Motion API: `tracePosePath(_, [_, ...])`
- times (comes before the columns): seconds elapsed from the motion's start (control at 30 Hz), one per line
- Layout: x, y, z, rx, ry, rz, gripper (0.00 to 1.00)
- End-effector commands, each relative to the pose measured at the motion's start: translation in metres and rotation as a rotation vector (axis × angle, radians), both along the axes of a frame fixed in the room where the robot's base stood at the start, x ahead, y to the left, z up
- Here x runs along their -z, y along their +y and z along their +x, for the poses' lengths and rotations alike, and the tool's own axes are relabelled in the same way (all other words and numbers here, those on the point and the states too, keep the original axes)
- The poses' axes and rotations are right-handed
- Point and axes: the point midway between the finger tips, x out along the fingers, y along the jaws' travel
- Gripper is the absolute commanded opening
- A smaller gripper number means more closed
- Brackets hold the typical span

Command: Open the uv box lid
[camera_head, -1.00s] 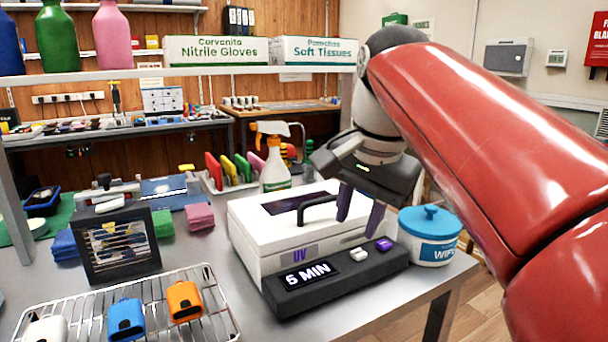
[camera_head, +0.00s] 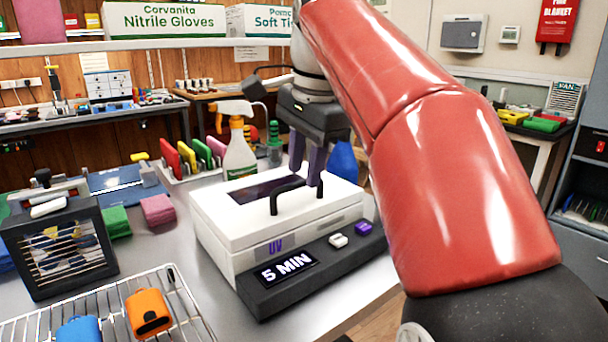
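The white UV box (camera_head: 228,239) stands on the grey bench, with "UV" on its front. Its lid (camera_head: 328,203) is down and has a dark window and a black arched handle (camera_head: 287,190). My gripper (camera_head: 307,178) points down over the lid, with its two purple-grey fingers apart. The fingers are at the handle's right, rear side; I cannot tell whether they touch it. The handle is not seen between them.
A black control bar (camera_head: 318,268) reading "5 MIN" lies along the box's front. A spray bottle (camera_head: 239,152) stands behind the box. A wire rack (camera_head: 185,315) with orange and blue items and a dark slatted unit (camera_head: 65,245) are at left.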

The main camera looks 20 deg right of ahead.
Motion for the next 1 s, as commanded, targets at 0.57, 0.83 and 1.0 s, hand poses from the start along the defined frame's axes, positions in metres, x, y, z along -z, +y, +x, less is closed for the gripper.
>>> tracePosePath(0.57, [0.0118, 0.0008, 0.002, -0.001, -0.001, -0.001, 0.14])
tracePosePath(0.83, [0.0118, 0.0008, 0.002, -0.001, 0.0, -0.001, 0.0])
tracePosePath(1.0, [0.0113, 0.0008, 0.0021, -0.001, 0.0, -0.001, 0.0])
